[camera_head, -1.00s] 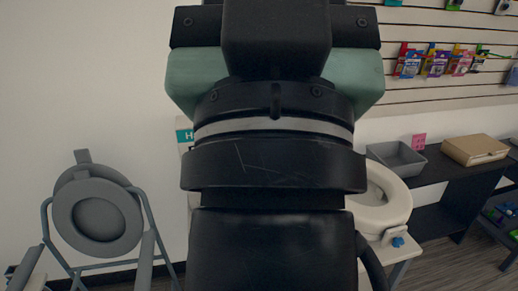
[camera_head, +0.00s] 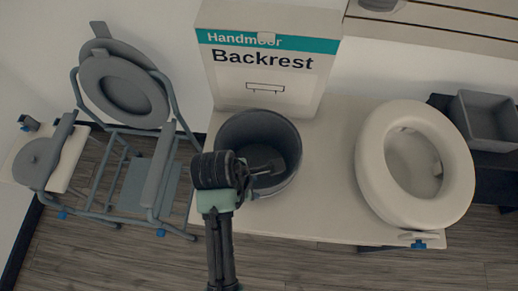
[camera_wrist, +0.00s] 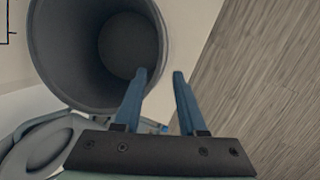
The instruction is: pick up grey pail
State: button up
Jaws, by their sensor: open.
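The grey pail (camera_head: 285,138) stands upright on the white table, in front of the Backrest box. In the wrist view its mouth (camera_wrist: 62,50) fills the upper left and its inside looks empty. My gripper (camera_head: 268,168) is over the front of the pail in the head view and hides part of its front left rim. In the wrist view my gripper (camera_wrist: 159,74) is open and empty. Its left fingertip overlaps the pail's mouth and its right fingertip lies outside the rim. I cannot tell how far above the rim the tips are.
The Backrest box (camera_head: 265,85) stands behind the pail. A cream raised toilet seat (camera_head: 370,165) lies to the right on the white table (camera_head: 325,205). A grey commode chair (camera_head: 170,118) stands left. A grey bin (camera_head: 487,118) is at the far right.

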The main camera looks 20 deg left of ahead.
send_over(264, 191)
jog(key=s+a, duration=0.1)
jog(key=s, duration=0.1)
notch_tip(264, 191, down, 6)
jog(key=shift+w+x, duration=0.2)
jog(key=shift+x, duration=1.35)
jog(key=shift+w+x, duration=0.2)
jog(key=shift+x, duration=1.35)
jog(key=shift+r, duration=0.15)
grip_shut()
jog(key=shift+w+r, duration=0.1)
jog(key=shift+r, duration=0.05)
